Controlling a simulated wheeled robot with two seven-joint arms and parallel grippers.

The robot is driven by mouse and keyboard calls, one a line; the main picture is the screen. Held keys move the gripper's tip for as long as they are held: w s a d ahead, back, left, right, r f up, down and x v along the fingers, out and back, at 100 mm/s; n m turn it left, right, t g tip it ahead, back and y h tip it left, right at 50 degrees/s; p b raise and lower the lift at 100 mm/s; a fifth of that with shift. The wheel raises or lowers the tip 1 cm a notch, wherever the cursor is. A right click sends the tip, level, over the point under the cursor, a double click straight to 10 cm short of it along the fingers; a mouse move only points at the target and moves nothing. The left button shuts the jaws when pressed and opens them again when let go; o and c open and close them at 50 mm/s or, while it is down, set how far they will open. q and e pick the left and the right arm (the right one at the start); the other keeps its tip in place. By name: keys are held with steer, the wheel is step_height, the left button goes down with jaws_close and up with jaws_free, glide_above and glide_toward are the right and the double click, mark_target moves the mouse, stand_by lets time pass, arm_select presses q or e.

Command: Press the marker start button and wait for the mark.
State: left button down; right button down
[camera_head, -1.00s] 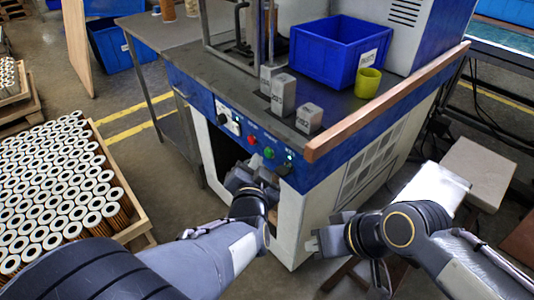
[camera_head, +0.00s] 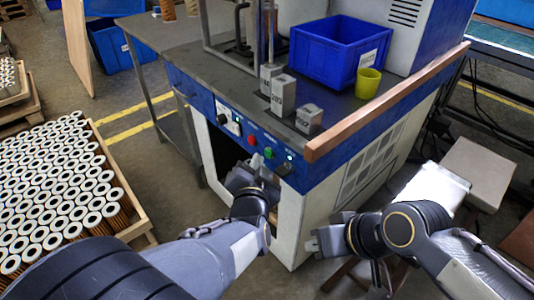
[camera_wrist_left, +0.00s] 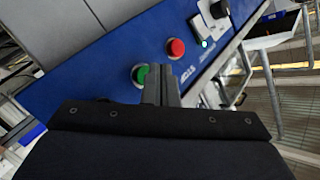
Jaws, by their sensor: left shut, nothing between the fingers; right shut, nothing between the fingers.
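The blue control panel (camera_head: 231,127) on the front of the machine carries a red button (camera_head: 252,140) and a green button (camera_head: 268,153). The left wrist view also shows the green button (camera_wrist_left: 140,74) and the red button (camera_wrist_left: 176,48). My left gripper (camera_head: 260,171) is shut and empty, just in front of and below the green button. In the left wrist view its fingers (camera_wrist_left: 161,84) overlap the right edge of the green button; I cannot tell whether they touch it. My right gripper (camera_head: 312,241) is shut and empty, low beside the machine's front corner.
A blue bin (camera_head: 325,62), a yellow cup (camera_head: 367,83) and several grey blocks (camera_head: 283,95) stand on the machine top. A wooden rail (camera_head: 385,102) edges it. A crate of cartridges (camera_head: 135,228) lies at left. A dark opening is below the panel.

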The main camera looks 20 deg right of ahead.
arm_select(q)
steer(key=shift+w+d, duration=0.1)
steer(key=shift+d, duration=0.2)
steer(key=shift+w+d+p, duration=0.1)
steer(key=shift+d+p, duration=0.2)
steer(key=shift+d, duration=0.05)
stand_by(0.5)
steer(key=shift+a, duration=0.1)
steer(key=shift+s+a, duration=0.25)
steer(key=shift+a, duration=0.4)
steer(key=shift+a, duration=0.1)
steer(key=shift+s+a+b, duration=0.1)
steer(key=shift+s+a, duration=0.2)
steer(key=shift+a, duration=0.45)
steer(key=shift+s+a+b, duration=0.15)
steer(key=shift+s+a, duration=0.1)
steer(key=shift+a, duration=0.5)
steer(key=shift+s+a+b, duration=0.1)
steer(key=shift+s+a, duration=0.2)
steer(key=shift+a, duration=0.45)
